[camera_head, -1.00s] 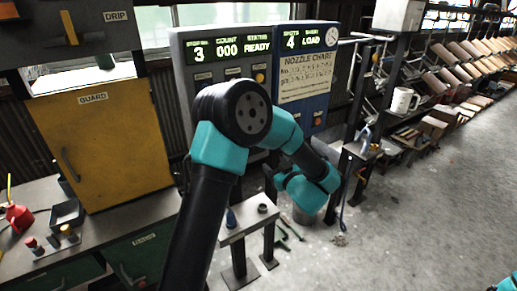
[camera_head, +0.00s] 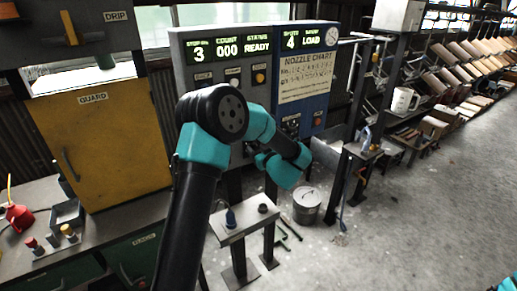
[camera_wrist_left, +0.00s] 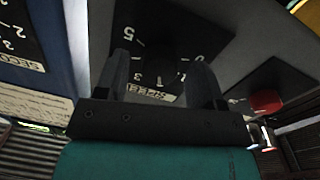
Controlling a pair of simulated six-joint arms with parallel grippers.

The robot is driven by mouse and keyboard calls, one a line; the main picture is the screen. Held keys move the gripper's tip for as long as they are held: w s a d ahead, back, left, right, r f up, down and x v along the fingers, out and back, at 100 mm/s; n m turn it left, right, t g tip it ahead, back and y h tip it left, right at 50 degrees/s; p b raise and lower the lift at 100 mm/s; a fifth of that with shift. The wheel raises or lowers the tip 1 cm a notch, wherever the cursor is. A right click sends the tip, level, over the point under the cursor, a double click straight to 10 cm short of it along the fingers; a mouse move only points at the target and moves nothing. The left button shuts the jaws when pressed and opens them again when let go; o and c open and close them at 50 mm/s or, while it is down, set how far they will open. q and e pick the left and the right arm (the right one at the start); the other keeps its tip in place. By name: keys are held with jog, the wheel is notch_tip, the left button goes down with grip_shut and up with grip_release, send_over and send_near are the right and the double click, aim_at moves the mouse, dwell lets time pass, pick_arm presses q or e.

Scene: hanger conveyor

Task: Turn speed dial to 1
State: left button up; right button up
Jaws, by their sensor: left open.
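In the left wrist view, a black speed dial plate (camera_wrist_left: 170,28) with white numbers fills the top middle. A light label (camera_wrist_left: 150,95), seen upside down and partly readable as SPEED, sits at its near edge. My left gripper (camera_wrist_left: 162,70) is open, with one finger on each side of the dark dial area. The knob is hard to make out, so I cannot tell where it points or whether the fingers touch it. In the head view my left gripper (camera_head: 256,151) is at the lower grey panel (camera_head: 200,90), where the arm hides the dial. My right gripper is out of view.
A red button (camera_wrist_left: 266,102) is beside the dial. A blue cabinet (camera_head: 318,108) with a nozzle chart (camera_head: 306,76) adjoins the grey panel. Open floor lies to the right.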

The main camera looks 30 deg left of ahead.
pick_arm(q)
jog(key=c, duration=0.9)
jog(key=shift+c, duration=0.2)
jog(key=shift+n, duration=0.5)
jog(key=shift+f+n, duration=0.1)
jog(key=shift+n, duration=3.9)
jog(key=o, duration=0.9)
